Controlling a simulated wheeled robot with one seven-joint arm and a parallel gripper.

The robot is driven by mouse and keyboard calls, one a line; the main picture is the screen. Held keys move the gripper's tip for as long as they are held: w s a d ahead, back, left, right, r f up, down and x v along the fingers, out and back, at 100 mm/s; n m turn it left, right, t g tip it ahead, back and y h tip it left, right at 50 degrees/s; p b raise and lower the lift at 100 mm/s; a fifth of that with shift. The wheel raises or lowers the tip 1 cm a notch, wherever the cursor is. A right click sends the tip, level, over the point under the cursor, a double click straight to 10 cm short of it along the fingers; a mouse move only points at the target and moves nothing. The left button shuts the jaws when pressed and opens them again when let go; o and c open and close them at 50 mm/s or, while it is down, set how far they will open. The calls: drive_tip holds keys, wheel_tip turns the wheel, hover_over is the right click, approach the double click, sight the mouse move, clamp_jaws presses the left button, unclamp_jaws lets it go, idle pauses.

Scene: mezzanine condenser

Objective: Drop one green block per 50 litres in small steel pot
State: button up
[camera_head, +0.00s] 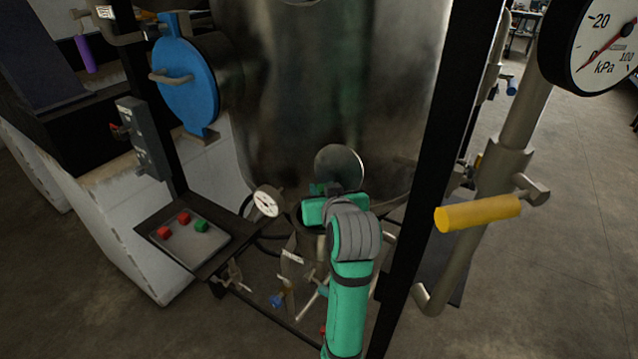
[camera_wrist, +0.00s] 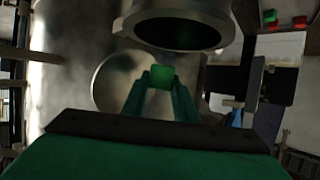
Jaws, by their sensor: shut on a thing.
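My gripper (camera_wrist: 162,80) is shut on a green block (camera_wrist: 162,76), held between its fingertips in the wrist view. The small steel pot (camera_wrist: 178,49) shows its open round mouth just beyond the block in that view. The block appears just outside the near rim; I cannot tell its height relative to the rim. In the head view my gripper (camera_head: 320,208) largely covers the pot (camera_head: 308,230), and the held block is not clearly visible. Another green block (camera_head: 201,226) lies on a tray (camera_head: 208,244) at the left.
Two red blocks (camera_head: 183,217) share the tray. A large steel tank (camera_head: 330,90) stands behind the pot, with a round plate (camera_head: 340,167) in front of it. A small white dial (camera_head: 265,201) is left of my gripper. A black post (camera_head: 432,140) and a yellow handle (camera_head: 478,213) stand right.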

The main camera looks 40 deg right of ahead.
drive_tip(key=f, duration=0.1)
drive_tip(key=s+f, duration=0.1)
drive_tip(key=f, duration=0.1)
drive_tip(key=shift+d, duration=0.1)
drive_tip(key=shift+w+f, duration=0.2)
drive_tip(key=shift+f, duration=0.5)
drive_tip(key=o, duration=1.1)
drive_tip(key=shift+s+d, duration=0.1)
drive_tip(key=v, duration=1)
drive_tip(key=shift+s+a+r, duration=0.1)
drive_tip(key=shift+s+a, duration=0.1)
drive_tip(key=shift+a, duration=0.3)
